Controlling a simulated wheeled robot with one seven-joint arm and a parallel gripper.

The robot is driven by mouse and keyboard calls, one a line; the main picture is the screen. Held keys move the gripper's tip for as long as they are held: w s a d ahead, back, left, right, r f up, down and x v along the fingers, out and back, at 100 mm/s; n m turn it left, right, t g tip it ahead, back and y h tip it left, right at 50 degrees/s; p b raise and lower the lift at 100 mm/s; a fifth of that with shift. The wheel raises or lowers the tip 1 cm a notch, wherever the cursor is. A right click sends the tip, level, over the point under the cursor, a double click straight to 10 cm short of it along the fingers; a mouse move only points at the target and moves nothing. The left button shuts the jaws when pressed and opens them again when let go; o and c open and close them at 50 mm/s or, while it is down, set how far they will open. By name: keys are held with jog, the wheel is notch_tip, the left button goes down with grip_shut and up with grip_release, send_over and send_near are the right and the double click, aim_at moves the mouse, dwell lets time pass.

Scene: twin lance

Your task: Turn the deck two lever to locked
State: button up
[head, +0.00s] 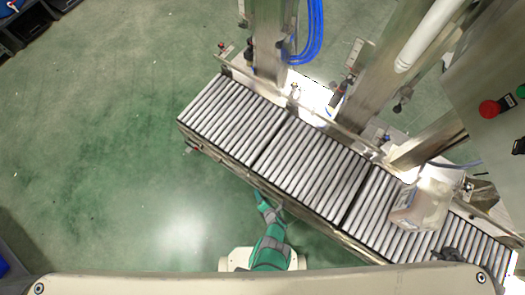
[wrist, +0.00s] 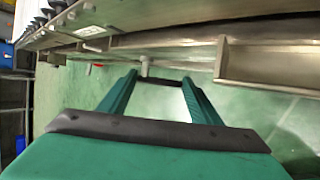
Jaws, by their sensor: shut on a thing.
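My gripper (head: 268,206) is at the near side rail of the roller conveyor, close to the joint between the left and middle decks. In the wrist view my gripper (wrist: 160,80) has two green fingers reaching forward. A short dark bar (wrist: 168,82) spans the gap between the fingertips, and the gripper is shut on it. It appears to be the deck two lever's handle. A pale stub (wrist: 145,68) stands just behind the left fingertip, below the rail. The lever cannot be made out in the head view, and its locked or unlocked marking is not readable.
The middle deck (head: 310,165) has bare rollers. A translucent bin (head: 420,203) sits on the right deck. A small red part (wrist: 95,67) shows left of my fingers under the rail. Steel posts and blue hoses (head: 310,35) stand behind. The green floor at left is clear.

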jog(key=shift+s+f, duration=0.1)
jog(key=shift+s, duration=0.2)
jog(key=o, duration=0.8)
jog(key=shift+o, duration=1.4)
jog(key=shift+w, duration=0.15)
jog(key=v, duration=1.1)
